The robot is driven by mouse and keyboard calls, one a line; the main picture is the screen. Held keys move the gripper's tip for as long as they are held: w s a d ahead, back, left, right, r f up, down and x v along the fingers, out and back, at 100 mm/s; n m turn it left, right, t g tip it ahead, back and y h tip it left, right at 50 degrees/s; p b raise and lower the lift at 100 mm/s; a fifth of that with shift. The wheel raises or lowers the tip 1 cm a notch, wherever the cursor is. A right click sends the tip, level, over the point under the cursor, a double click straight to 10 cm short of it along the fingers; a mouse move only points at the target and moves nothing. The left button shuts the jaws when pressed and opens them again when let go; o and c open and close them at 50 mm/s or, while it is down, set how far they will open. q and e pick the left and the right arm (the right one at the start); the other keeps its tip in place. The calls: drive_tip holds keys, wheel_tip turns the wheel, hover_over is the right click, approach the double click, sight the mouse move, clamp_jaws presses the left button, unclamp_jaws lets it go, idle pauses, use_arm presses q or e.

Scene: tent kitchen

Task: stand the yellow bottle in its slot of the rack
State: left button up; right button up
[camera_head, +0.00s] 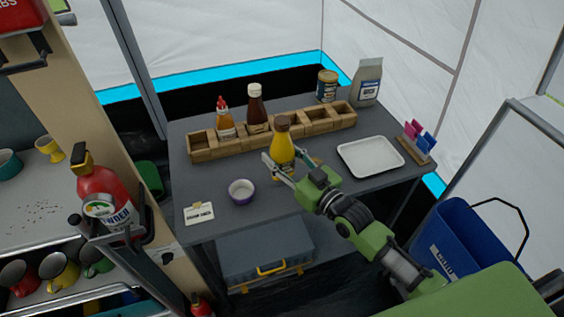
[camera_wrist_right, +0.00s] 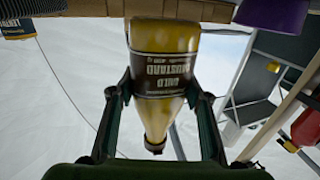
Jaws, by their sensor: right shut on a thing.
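The yellow bottle (camera_head: 283,150) has a brown cap and a dark label. My right gripper (camera_head: 281,166) is shut on it in front of the rack, and the bottle looks upright. In the right wrist view the bottle (camera_wrist_right: 162,70), labelled mustard, sits between the fingers of my right gripper (camera_wrist_right: 160,88) and appears upside down. The wooden rack (camera_head: 232,145) runs along the back of the table. An orange bottle with a red tip (camera_head: 225,121) and a dark brown bottle with a white cap (camera_head: 257,110) stand in its slots. Slots to the right look empty. My left gripper is not visible.
On the grey table (camera_head: 225,172) are a purple bowl (camera_head: 241,191), a white card (camera_head: 199,213), a white tray (camera_head: 369,157) and a holder with coloured cards (camera_head: 416,143). A jar (camera_head: 327,86) and a grey bag (camera_head: 368,82) stand behind the rack.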

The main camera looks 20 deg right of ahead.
sight(289, 169)
drive_tip(key=shift+w+d+f, duration=0.1)
drive_tip(key=shift+w+f, duration=0.05)
drive_tip(key=shift+f, duration=0.55)
drive_tip(key=shift+f+p, duration=0.45)
drive_tip(key=shift+f, duration=0.25)
drive_tip(key=shift+f, duration=0.2)
drive_tip(key=o, duration=1.5)
